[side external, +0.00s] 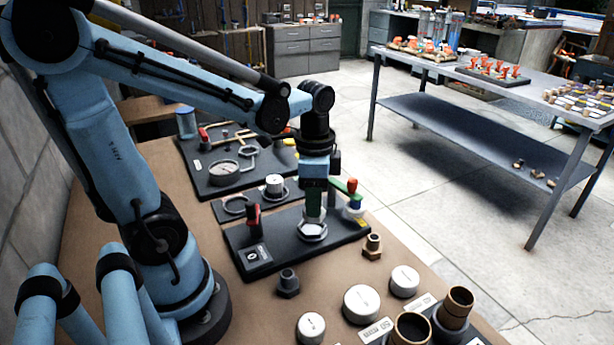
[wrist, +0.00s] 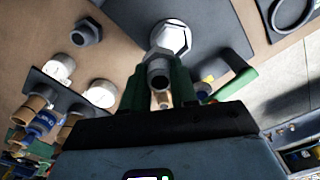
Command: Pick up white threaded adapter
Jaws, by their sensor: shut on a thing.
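The white threaded adapter (side external: 312,231) has a wide pale hex collar and shows upright at the black board, just under my gripper (side external: 314,212). In the wrist view its hex collar (wrist: 172,37) lies beyond the fingertips, and its grey tubular end points towards the camera. My gripper (wrist: 158,73) is shut on this tubular end, with one green finger on each side. The fingers hide part of the tube. I cannot tell whether the collar touches the board.
A gauge (side external: 224,173) lies on the board behind.

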